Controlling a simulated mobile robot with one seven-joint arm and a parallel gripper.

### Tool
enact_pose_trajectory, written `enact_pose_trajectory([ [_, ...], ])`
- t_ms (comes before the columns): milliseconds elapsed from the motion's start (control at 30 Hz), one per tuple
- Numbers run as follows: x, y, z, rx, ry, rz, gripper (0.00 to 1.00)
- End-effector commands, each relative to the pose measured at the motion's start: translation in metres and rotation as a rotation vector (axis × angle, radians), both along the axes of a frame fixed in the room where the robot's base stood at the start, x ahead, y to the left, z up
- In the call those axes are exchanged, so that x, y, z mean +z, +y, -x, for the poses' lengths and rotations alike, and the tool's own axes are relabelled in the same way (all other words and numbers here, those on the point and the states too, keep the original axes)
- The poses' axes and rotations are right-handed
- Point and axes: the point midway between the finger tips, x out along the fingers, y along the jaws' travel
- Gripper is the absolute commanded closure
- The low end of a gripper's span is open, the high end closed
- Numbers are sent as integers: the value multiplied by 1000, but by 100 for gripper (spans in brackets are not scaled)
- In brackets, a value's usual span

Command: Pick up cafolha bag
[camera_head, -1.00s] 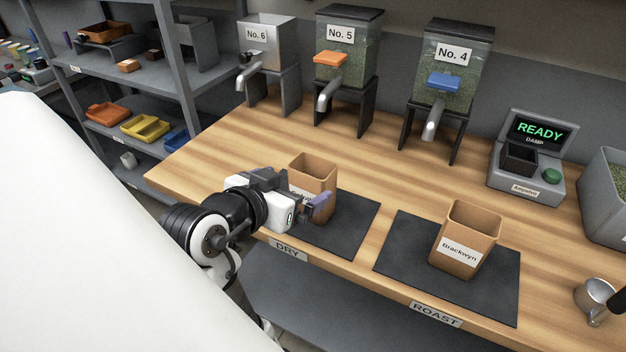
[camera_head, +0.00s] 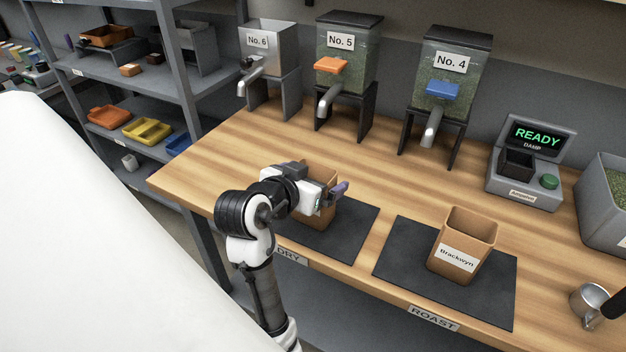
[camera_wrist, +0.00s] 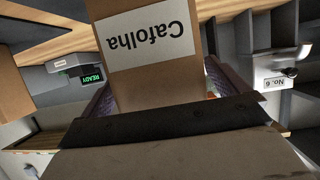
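The Cafolha bag (camera_head: 319,224) is an open-topped brown box-shaped bag standing on the dark DRY mat (camera_head: 357,228). My gripper (camera_head: 334,192) is at its near upper side and hides much of it. In the wrist view the bag (camera_wrist: 158,84) is close, with its white label reading "Cafolha" upside down. My gripper's purple-padded fingers (camera_wrist: 158,92) lie on either side of it, with the inner pads partly visible. The gripper looks open around the bag. Whether a pad touches it is hard to tell.
A second brown bag, labelled Brackwyn (camera_head: 461,245), stands on the ROAST mat (camera_head: 400,265) to the right. Dispensers No. 6 (camera_head: 268,50), No. 5 (camera_head: 345,75) and No. 4 (camera_head: 445,95) stand behind. A READY meter (camera_head: 525,180) and a metal cup (camera_head: 590,305) are at right.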

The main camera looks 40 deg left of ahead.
Motion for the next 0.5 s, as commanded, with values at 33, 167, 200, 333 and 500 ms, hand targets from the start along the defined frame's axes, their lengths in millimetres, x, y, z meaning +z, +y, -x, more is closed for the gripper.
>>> enact_pose_trajectory([
  [33,0,0,0,0,0,0,8],
  [167,0,0,0,0,0,0,25],
  [200,0,0,0,0,0,0,30],
  [333,0,0,0,0,0,0,47],
  [500,1,0,0,0,-1,0,50],
])
